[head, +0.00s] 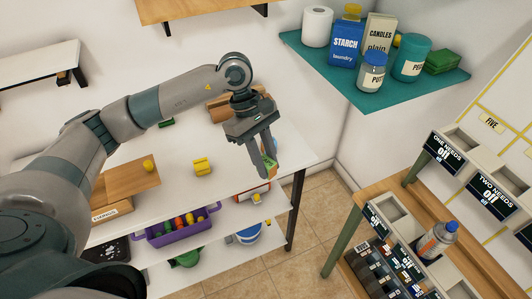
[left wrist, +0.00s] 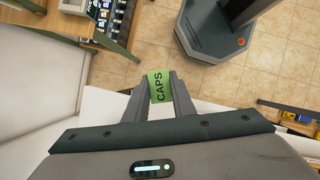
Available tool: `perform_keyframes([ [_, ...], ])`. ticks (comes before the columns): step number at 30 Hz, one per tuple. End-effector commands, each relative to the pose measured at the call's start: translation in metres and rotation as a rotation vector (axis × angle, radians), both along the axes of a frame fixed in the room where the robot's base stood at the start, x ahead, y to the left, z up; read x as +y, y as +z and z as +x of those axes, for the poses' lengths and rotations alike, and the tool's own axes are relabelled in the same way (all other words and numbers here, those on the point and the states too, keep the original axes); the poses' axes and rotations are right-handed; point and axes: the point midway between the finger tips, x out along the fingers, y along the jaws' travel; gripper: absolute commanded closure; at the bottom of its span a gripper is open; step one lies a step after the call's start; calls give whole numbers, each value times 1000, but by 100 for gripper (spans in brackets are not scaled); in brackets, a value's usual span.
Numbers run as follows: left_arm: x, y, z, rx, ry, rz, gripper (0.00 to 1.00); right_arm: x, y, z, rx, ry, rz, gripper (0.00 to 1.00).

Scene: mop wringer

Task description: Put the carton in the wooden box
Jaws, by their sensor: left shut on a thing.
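The carton is a small green box marked CAPS (left wrist: 160,88), with its label plain in the left wrist view; in the head view it shows partly (head: 270,163) between the fingers. My left gripper (head: 267,170) points down and is shut on it, near the right end of the white table. A brown wooden box (head: 222,104) stands at the back of the table, partly hidden behind my left arm and gripper. Its inside cannot be made out. My right gripper is not in view.
A purple bin (head: 182,226) sits on the shelf below. A teal wall shelf (head: 350,85) with several containers hangs at the right. Tiled floor lies beyond the table's right end.

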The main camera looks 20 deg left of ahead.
Motion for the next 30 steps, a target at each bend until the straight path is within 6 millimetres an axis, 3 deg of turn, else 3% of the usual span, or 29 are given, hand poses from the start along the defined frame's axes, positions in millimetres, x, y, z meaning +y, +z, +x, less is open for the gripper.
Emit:
perform_keyframes([
  [9,-9,15,-33,-2,-717,3,99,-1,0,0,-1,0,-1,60],
  [15,-8,25,-48,-1,-1073,2,99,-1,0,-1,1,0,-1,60],
  [21,-7,30,-54,-1,-1226,0,99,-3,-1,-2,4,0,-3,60],
  [29,-6,30,-55,-2,-1238,0,99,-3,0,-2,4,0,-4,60],
  [30,-6,30,-55,-2,-1238,0,99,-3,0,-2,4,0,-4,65],
])
